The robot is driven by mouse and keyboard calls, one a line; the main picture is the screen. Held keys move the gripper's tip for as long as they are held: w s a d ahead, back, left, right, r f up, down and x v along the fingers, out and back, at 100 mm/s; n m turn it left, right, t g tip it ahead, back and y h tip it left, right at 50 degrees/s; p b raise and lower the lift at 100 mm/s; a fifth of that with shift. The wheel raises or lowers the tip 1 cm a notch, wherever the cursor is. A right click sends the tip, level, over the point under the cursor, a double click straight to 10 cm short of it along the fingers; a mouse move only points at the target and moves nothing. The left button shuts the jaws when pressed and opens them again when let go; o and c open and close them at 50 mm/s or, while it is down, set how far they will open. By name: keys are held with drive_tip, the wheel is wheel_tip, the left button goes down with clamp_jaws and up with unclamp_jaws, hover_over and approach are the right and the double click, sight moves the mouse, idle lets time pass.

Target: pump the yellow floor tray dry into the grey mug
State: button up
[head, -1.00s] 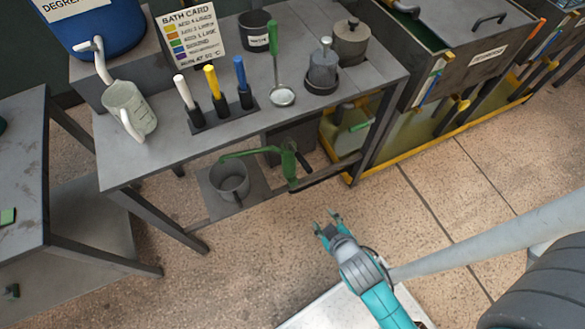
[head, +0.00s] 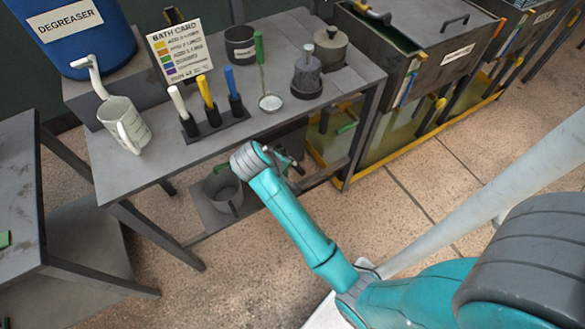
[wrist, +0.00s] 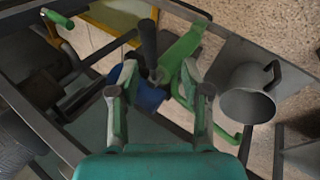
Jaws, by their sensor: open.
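The grey mug (head: 222,192) stands on a low shelf under the bench; the wrist view shows it at the right (wrist: 247,105). The green pump is mostly hidden behind my arm in the head view. In the wrist view its green lever (wrist: 183,50) rises just beyond my fingers, and a green spout runs toward the mug. The yellow floor tray (head: 345,183) lies under the tanks at the right, its yellow edge also in the wrist view (wrist: 105,14). My gripper (wrist: 155,85) is open, with a blue part visible between and beyond its fingers. Contact with the pump cannot be told.
Above is the bench top (head: 165,150) with a measuring jug (head: 124,125), coloured handles in a rack, a ladle and pots. Bench legs and rails frame the low shelf closely. A degreaser drum (head: 75,30) stands at the back left. The floor in front is clear.

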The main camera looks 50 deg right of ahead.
sight(296, 167)
drive_tip(key=shift+g, duration=0.5)
drive_tip(key=x, duration=0.3)
drive_tip(key=d+x, duration=0.1)
drive_tip(key=x, duration=0.1)
drive_tip(key=w+x, duration=0.1)
drive_tip(key=x, duration=0.2)
drive_tip(key=shift+w+d+r, duration=0.1)
drive_tip(key=shift+d, duration=0.25)
clamp_jaws()
